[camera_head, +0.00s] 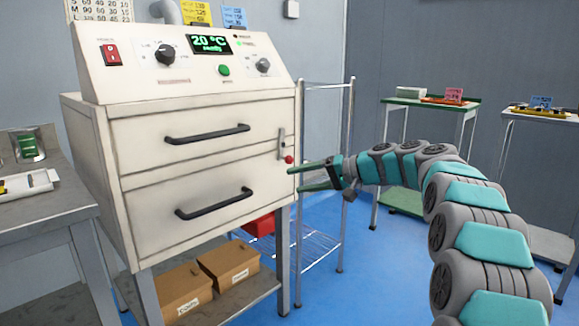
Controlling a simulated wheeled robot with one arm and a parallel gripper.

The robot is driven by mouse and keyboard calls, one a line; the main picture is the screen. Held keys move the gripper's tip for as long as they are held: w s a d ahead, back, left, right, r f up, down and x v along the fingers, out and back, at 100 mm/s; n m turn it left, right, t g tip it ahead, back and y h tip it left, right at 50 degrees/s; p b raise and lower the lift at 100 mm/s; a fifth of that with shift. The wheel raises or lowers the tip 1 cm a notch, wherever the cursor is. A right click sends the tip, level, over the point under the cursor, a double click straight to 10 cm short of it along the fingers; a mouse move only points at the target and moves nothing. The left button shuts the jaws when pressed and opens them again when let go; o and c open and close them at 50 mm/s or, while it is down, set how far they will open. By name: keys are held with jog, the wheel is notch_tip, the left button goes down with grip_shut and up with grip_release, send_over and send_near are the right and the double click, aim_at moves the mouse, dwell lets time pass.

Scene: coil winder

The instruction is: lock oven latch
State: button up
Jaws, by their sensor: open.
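The oven (180,165) is a cream cabinet on legs, with two front drawers or doors that have black bar handles. Both fronts look shut. The latch (282,143) is a small upright metal piece with a red knob (289,160) at the right edge of the oven front. The knob is at the lower end of the latch. My gripper (296,180) is open, with two thin green fingers pointing left. Its fingertips are just right of and below the red knob in the picture. I cannot tell whether a finger touches the knob. Nothing shows between the fingers.
The oven's sloped panel (190,60) has a display reading 20 °C, a red switch and knobs. Cardboard boxes (229,262) sit on the shelf below. A wire rack (318,250) stands close behind my gripper. A side table (40,215) is at left. Blue floor is clear at right.

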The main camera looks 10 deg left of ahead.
aim_at(293, 159)
jog(key=w+d+r+n+t+y+b, duration=0.1)
jog(key=w+d+t+y+b, duration=0.15)
jog(key=w, duration=0.75)
jog(key=shift+g+y, duration=0.45)
jog(key=p+x, duration=0.1)
jog(key=x, duration=0.5)
jog(key=shift+a+r+p, duration=0.1)
jog(key=shift+r+p, duration=0.05)
jog(key=shift+p, duration=0.15)
jog(key=shift+w+a, duration=0.2)
jog(key=shift+a, duration=0.4)
grip_shut()
